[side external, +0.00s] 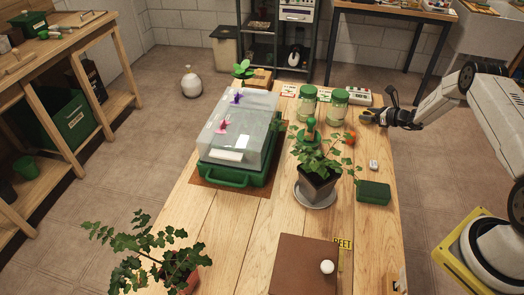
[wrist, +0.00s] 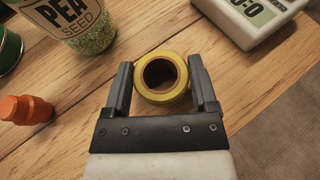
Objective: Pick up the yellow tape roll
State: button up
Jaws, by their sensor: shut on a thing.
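The yellow tape roll (wrist: 161,98) lies between my gripper's two fingers in the wrist view, with its dark round hole facing the camera. My gripper (wrist: 161,92) is shut on the roll, one finger at each side of it. In the side external view, my gripper (side external: 372,117) is low at the right edge of the wooden table, and the tape roll (side external: 366,115) shows as a small yellow patch at its tips. I cannot tell whether the roll touches the table.
A pea seed jar (wrist: 82,25) stands to the left of the roll, with an orange object (wrist: 26,109) nearer. A white device with a display (wrist: 250,18) is at the upper right. A potted plant (side external: 318,165) and a green box (side external: 373,192) stand further along the table (side external: 225,235).

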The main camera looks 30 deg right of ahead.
jog(key=shift+r, duration=1.35)
jog(key=shift+s+r, duration=0.15)
jog(key=shift+r, duration=0.15)
jog(key=s+a+r, duration=0.6)
jog(key=s+r, duration=0.3)
jog(key=s, duration=0.3)
jog(key=shift+a+r, duration=0.15)
jog(key=shift+r, duration=0.1)
jog(key=shift+s, duration=0.15)
